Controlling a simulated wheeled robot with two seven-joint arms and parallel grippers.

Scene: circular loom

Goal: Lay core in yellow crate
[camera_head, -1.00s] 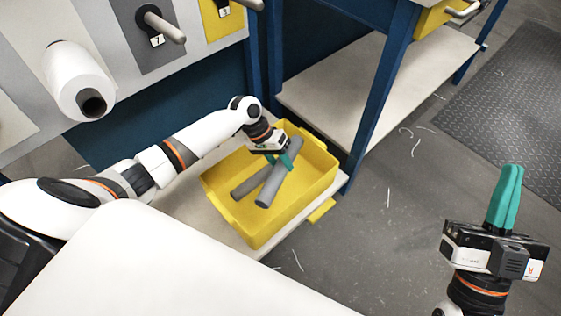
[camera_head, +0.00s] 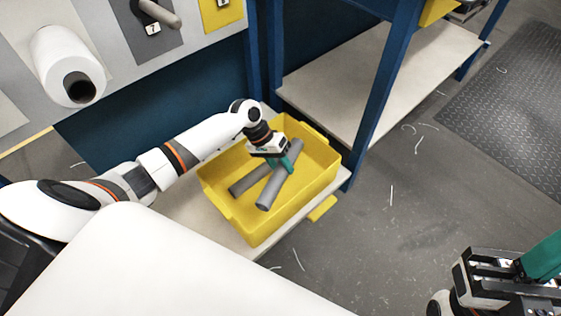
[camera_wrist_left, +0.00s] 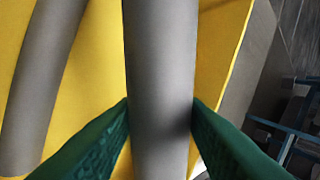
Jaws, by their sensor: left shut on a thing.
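The yellow crate (camera_head: 300,208) stands on a low pale shelf. My left gripper (camera_head: 289,166) reaches down into it and is shut on a grey core (camera_head: 272,192). In the left wrist view the held core (camera_wrist_left: 162,60) runs between the two green fingers (camera_wrist_left: 160,118). A second grey core (camera_head: 243,184) lies in the crate, partly hidden by the gripper and the held core; it also shows at the left of the wrist view (camera_wrist_left: 40,85). I cannot tell whether the cores touch. My right gripper (camera_head: 543,258) is at the lower right, its fingertips cut off by the edge.
A white roll (camera_head: 68,65) sits on a peg on the wall panel at the upper left. A blue post (camera_head: 385,85) and a pale shelf (camera_head: 350,75) stand behind the crate. A white surface (camera_head: 170,265) fills the lower left. The grey floor to the right is mostly clear.

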